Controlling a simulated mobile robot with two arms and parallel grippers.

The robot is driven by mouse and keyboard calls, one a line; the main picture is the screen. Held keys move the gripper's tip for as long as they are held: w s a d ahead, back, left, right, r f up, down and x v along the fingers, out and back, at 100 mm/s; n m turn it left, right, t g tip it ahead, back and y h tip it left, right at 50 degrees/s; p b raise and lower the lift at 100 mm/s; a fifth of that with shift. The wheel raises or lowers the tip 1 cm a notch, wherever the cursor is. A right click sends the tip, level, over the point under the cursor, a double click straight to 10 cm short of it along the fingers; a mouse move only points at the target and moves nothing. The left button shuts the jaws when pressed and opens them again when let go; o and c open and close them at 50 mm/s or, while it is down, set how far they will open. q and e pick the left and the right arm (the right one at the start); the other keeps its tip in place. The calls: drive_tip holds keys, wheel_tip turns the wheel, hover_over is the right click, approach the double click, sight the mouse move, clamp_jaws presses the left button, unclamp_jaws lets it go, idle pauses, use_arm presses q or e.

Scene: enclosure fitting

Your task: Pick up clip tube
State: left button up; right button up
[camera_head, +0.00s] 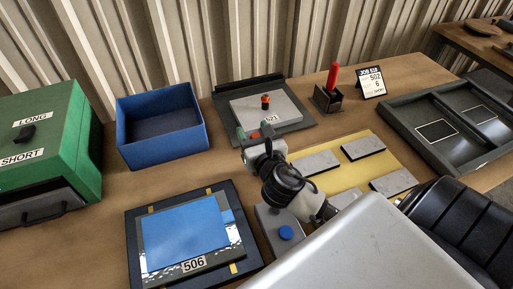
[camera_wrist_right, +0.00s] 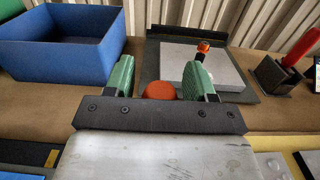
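My right gripper (camera_head: 255,134) is above the table in front of the grey plate. Its two green fingers are apart in the right wrist view (camera_wrist_right: 158,85). A round orange end (camera_wrist_right: 160,90) shows between them, with a gap to the left finger; the rest of that piece is hidden. A small orange-and-black upright piece (camera_head: 265,102) stands on the grey plate (camera_head: 280,110), beyond the gripper; it also shows in the right wrist view (camera_wrist_right: 202,48). I cannot tell which orange piece is the clip tube. My left gripper is not in view.
A blue bin (camera_head: 160,152) and a green LONG/SHORT box (camera_head: 82,160) stand left. A red tool in a black holder (camera_head: 326,104), a job card (camera_head: 371,82) and a dark tray (camera_head: 470,160) are right. A 506 panel (camera_head: 185,237) lies in front. Grey blocks lie on a yellow mat (camera_head: 345,172).

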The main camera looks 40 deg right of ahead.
drive_tip(key=c, duration=0.9)
drive_tip(key=shift+o, duration=0.2)
drive_tip(key=shift+r, duration=0.1)
